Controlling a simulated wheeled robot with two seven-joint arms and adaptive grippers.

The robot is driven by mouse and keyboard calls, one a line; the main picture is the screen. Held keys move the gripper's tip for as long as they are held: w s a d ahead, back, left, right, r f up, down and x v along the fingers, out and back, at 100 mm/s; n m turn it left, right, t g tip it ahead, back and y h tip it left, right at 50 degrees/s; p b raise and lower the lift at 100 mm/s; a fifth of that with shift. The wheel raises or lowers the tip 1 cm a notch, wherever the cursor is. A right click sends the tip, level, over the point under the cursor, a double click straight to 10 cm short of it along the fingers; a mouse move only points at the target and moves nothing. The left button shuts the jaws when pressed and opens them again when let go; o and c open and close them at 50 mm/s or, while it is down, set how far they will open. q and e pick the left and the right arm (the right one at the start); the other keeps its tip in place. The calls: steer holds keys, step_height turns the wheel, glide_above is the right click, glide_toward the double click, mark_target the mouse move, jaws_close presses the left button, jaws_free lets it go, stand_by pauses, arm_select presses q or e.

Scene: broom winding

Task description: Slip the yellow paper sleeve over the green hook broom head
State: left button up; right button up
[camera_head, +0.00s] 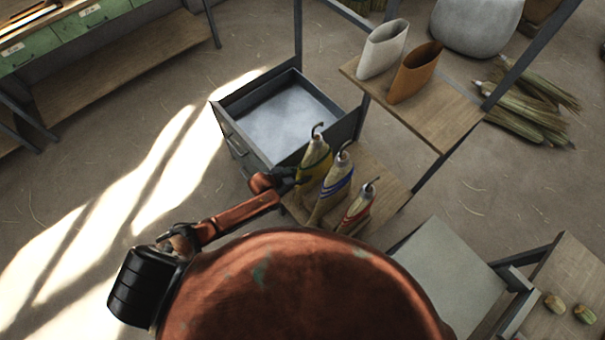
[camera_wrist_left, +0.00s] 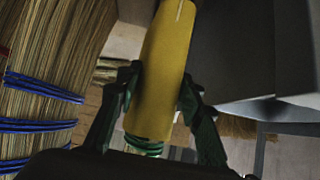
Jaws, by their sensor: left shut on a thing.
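The yellow paper sleeve (camera_wrist_left: 165,70) shows as a tube between my left gripper's fingers (camera_wrist_left: 160,108) in the left wrist view. My left gripper is shut on it. Green windings (camera_wrist_left: 143,147) show right at the sleeve's end, in line with it. How far the sleeve goes around the head is hidden. In the head view the green hook broom head (camera_head: 316,152) stands leftmost of three on a low wooden board, dark hook up, with yellow around its lower part. My left gripper (camera_head: 284,180) is at its left side. My right gripper is not in view.
The blue-wound broom head (camera_head: 334,187) and red-wound one (camera_head: 357,208) stand close on the right. An open grey drawer (camera_head: 283,120) is behind. White (camera_head: 382,48) and orange-brown (camera_head: 415,72) sleeves stand on the upper shelf (camera_head: 440,112).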

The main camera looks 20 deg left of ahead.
arm_select(q)
steer(key=shift+f+b, duration=0.45)
steer(key=shift+f, duration=0.3)
steer(key=o, duration=0.9)
steer(key=shift+o, duration=0.2)
steer(key=shift+s, duration=0.1)
steer(key=v, duration=1.2)
steer(key=shift+d, duration=0.1)
